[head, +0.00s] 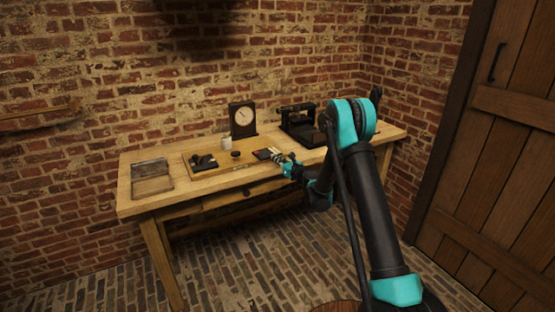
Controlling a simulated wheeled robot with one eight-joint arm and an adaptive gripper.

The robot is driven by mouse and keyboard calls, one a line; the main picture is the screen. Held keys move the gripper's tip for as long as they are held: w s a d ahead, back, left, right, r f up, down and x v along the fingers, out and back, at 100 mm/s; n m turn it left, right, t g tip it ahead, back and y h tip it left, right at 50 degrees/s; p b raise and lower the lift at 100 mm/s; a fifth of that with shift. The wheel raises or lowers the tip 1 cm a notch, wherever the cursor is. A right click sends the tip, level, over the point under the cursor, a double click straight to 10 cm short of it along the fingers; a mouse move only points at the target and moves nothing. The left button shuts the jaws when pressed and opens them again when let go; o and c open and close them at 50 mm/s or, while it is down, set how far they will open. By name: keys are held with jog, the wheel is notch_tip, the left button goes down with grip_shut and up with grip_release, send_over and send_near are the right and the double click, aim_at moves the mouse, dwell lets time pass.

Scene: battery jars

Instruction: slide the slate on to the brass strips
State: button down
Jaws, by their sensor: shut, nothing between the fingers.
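A small dark slab, which looks like the slate (261,154), lies flat at the right end of a yellowish wooden board (222,172) on the table. A reddish patch shows beside it. My gripper (275,153) is low over the table at the slab's right side, shut and empty. At this size I cannot tell whether the fingertips touch the slab. The brass strips are too small to make out clearly; a thin light-coloured detail shows on the board in front of the slab. My arm reaches in from the right and hides part of the table.
On the board are a black device (203,162) and a dark round knob (236,154). Behind stand a pale jar (227,143), a dark dial instrument (242,119) and a black apparatus (298,121). A glass-lidded box (152,184) sits at left. The table's (226,186) front strip is clear.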

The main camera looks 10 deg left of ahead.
aim_at(269, 153)
jog(key=x, duration=0.6)
jog(key=shift+w+a, duration=0.15)
